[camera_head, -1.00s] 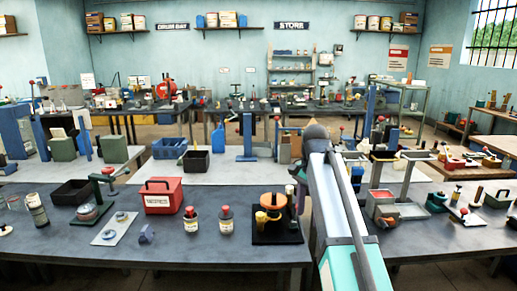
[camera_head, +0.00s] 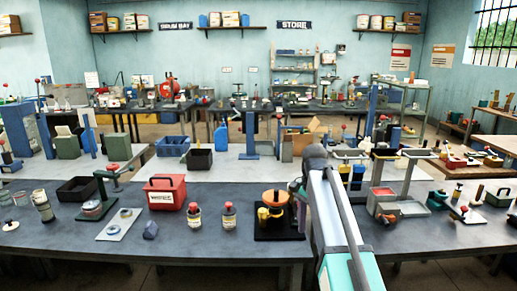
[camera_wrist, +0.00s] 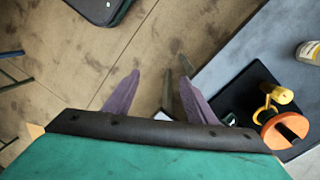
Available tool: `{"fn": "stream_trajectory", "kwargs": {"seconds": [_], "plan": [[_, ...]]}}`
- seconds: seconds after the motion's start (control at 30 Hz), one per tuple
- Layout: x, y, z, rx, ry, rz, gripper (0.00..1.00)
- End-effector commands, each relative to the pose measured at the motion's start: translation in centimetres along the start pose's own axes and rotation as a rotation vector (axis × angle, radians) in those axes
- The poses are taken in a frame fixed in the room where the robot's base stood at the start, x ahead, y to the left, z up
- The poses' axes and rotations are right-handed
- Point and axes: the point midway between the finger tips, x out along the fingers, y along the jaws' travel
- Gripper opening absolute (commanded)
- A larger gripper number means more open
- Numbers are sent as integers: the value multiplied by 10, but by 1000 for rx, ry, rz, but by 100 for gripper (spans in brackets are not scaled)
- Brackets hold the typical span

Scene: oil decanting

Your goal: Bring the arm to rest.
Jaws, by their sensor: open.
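My gripper (camera_wrist: 158,88) shows in the wrist view as two purple fingers, spread apart with nothing held between them. It points down over the brown floor, beside the edge of the grey bench. In the head view my arm runs up from the bottom, right of centre, and the gripper itself cannot be made out there. A black tray (camera_head: 278,228) with an orange round-topped device (camera_head: 275,199) stands just left of my arm. That orange device (camera_wrist: 288,131) also shows at the lower right of the wrist view, apart from the fingers.
On the front bench (camera_head: 240,249) stand a red box (camera_head: 165,193), two red-capped bottles (camera_head: 194,216) (camera_head: 229,216) and a clamp stand (camera_head: 100,200). A twin-post stand with trays (camera_head: 400,209) is right of my arm. A dark case (camera_wrist: 99,10) lies at the wrist view's top.

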Motion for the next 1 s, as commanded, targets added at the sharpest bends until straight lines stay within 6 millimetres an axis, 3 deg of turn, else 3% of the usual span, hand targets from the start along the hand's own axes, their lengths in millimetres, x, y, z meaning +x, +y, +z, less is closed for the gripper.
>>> {"fn": "stream_trajectory", "kwargs": {"seconds": [0.47,1.0], "plan": [[142,22,12,1,-99,167,51],[300,74,43,-46,-195,310,51]]}}
